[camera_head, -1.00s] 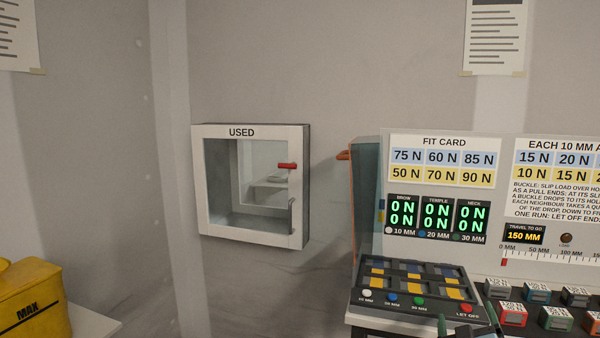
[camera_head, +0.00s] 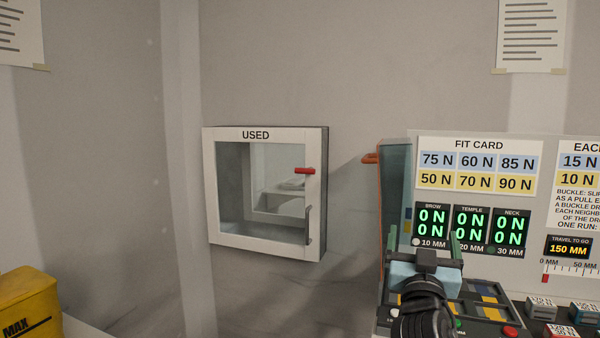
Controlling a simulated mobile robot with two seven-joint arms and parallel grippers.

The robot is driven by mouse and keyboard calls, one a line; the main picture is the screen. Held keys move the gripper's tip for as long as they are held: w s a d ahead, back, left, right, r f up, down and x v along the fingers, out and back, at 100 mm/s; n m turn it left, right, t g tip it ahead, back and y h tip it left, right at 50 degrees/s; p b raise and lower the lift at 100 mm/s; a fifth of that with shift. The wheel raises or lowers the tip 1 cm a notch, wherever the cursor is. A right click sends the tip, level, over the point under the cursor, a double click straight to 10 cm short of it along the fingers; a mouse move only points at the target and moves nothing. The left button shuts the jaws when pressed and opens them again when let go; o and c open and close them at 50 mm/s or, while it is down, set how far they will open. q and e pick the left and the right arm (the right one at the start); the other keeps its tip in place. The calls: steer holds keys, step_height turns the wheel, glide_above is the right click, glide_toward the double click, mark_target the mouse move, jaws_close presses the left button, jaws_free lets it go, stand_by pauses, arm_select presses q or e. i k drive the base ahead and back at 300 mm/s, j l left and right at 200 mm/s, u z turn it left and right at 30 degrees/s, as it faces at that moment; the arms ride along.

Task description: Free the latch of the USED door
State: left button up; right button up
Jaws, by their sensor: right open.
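The USED door (camera_head: 225,240) is a white-framed glass door on a wall box in the middle of the camera_head view, and it looks shut. Its red latch (camera_head: 305,171) lies level across the right side of the frame. A grey handle (camera_head: 309,225) is below the latch. My right gripper (camera_head: 440,243) is at the lower right, in front of the bench panel. It is open and well apart from the latch, to its right and lower. My left gripper is not in view.
A yellow bin (camera_head: 28,303) is at the lower left. The wall between box and panel is clear.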

mark_target(310, 170)
steer(key=i+j, duration=1.3)
steer(key=i, duration=0.25)
